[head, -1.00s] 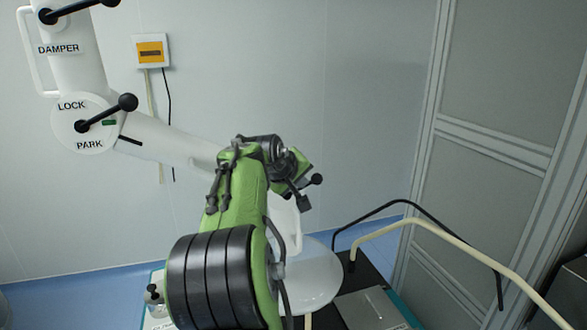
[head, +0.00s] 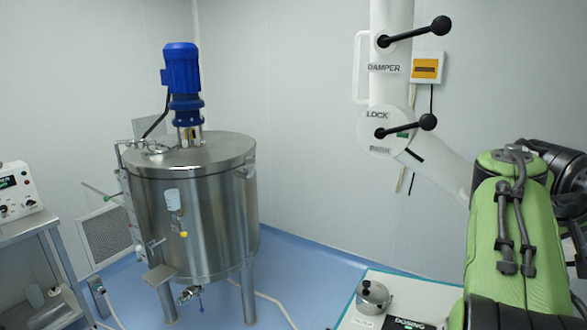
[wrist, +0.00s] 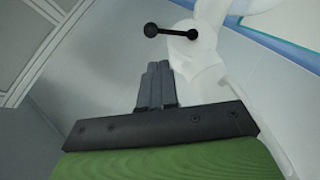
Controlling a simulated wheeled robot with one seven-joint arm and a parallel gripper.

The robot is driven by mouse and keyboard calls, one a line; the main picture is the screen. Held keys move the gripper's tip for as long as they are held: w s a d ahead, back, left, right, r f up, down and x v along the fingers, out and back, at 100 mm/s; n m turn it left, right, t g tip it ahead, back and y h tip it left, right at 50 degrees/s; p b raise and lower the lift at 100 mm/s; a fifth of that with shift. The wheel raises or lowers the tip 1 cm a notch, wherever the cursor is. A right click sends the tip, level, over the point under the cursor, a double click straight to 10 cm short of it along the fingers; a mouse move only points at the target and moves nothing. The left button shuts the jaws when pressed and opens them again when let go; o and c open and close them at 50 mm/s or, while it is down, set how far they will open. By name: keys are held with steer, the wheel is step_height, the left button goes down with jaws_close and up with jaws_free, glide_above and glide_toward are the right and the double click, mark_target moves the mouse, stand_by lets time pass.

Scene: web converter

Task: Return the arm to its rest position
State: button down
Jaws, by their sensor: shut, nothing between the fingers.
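My gripper (wrist: 157,68) shows in the wrist view with its two dark fingers together and nothing between them. The fingers point up in that picture, toward a white jointed arm (wrist: 208,55) with a black-knobbed lever (wrist: 172,32). No contact between the fingers and that arm shows. In the head view my green arm (head: 500,235) is bent at the right edge, in front of the lower part of the same kind of white arm (head: 388,115). My gripper is outside the head view.
A steel tank (head: 190,215) with a blue motor (head: 182,75) stands at left centre. A bench (head: 30,265) with a control box (head: 18,190) is at the far left. A small steel pot (head: 372,297) sits on a white table (head: 408,285). Blue floor (head: 320,262) between tank and table is open.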

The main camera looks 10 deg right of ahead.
steer(key=w+a+f+n+t+y+b, duration=0.1)
steer(key=w+a+f+n+t+y, duration=0.2)
steer(key=a+f, duration=0.5)
steer(key=a+f+t+y+b, duration=0.15)
steer(key=a+f+y, duration=0.25)
steer(key=a, duration=0.8)
steer(key=s+a+f+n+y, duration=0.1)
steer(key=s+a+f, duration=0.3)
steer(key=a, duration=0.5)
steer(key=s+a+f+n+y, duration=0.2)
steer(key=s+a+f, duration=0.3)
steer(key=a, duration=0.5)
steer(key=shift+f+y+b, duration=0.3)
steer(key=shift+f+y, duration=0.1)
steer(key=shift+f, duration=0.5)
steer(key=shift+w, duration=0.1)
steer(key=shift+d, duration=0.1)
